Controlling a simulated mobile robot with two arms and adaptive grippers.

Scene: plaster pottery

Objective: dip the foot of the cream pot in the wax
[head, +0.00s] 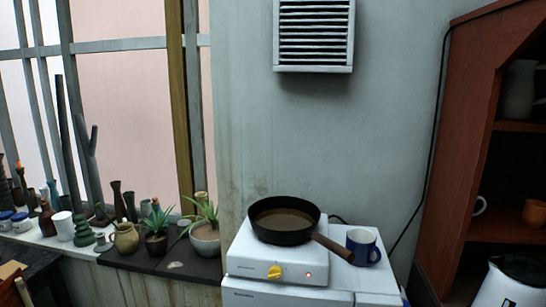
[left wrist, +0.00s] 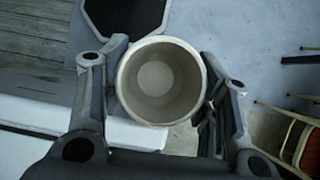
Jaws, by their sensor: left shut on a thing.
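The cream pot (left wrist: 157,82) is in the left wrist view, seen from above into its empty round mouth. My left gripper (left wrist: 165,62) is shut on it, with one finger on each side of its wall. The pot's foot is hidden below its rim. In the head view, a dark pan (head: 286,237) with a brown handle sits on a white hot plate (head: 277,255). Brownish wax (head: 284,219) lies in the pan. Neither of my grippers shows in the head view, and my right gripper is in no view.
A blue mug (head: 362,246) stands right of the pan, close to its handle. Potted plants (head: 205,232) and a tan jug (head: 125,238) stand on the ledge at left. A red-brown cupboard (head: 460,150) is at right, with a white kettle (head: 510,285) before it.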

